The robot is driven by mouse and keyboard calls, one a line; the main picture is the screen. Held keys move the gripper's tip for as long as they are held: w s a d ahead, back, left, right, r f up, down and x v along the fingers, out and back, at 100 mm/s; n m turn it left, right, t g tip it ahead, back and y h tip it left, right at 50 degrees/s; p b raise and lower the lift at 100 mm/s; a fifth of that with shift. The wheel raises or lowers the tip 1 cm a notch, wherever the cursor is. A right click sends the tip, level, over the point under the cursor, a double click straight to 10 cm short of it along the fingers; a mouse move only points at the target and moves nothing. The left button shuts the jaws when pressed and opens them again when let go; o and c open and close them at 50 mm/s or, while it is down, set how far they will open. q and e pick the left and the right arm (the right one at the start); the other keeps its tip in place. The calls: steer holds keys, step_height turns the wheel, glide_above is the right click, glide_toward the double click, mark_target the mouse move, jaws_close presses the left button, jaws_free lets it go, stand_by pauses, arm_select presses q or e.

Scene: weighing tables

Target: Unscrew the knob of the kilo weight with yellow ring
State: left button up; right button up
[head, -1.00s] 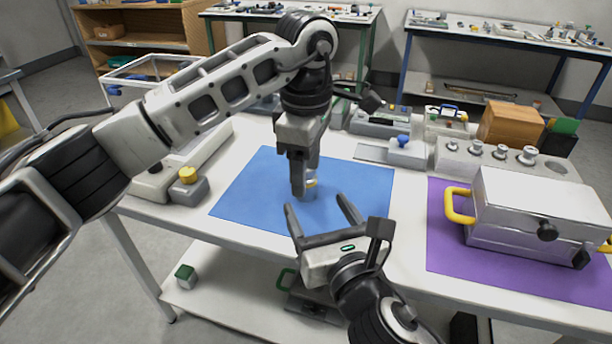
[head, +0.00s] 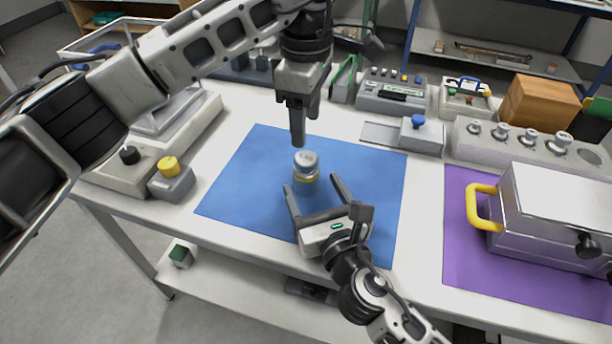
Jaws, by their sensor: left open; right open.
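The kilo weight (head: 306,172) stands upright on the blue mat (head: 240,195). It is a small silver cylinder with a knob on top and a yellow ring low on its body. My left gripper (head: 300,140) points down just above and behind the knob; its fingers look apart and hold nothing. My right gripper (head: 312,188) lies low over the mat in front of the weight. Its two fingers are spread wide, open toward the weight, with one on each side of its front. I cannot tell whether either finger touches it.
A grey block with a yellow knob (head: 171,180) stands left of the mat. A grey block with a blue knob (head: 422,134) and a holder with several silver weights (head: 520,150) stand at the back right. A metal case with a yellow handle (head: 555,215) sits on the purple mat (head: 465,262).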

mark_target(309, 176)
arm_select(q)
steer(key=shift+w, duration=0.1)
arm_select(e)
steer(key=x, duration=0.6)
steer(key=shift+w+a+r, duration=0.1)
steer(key=shift+w+r, duration=0.05)
steer(key=shift+w, duration=0.2)
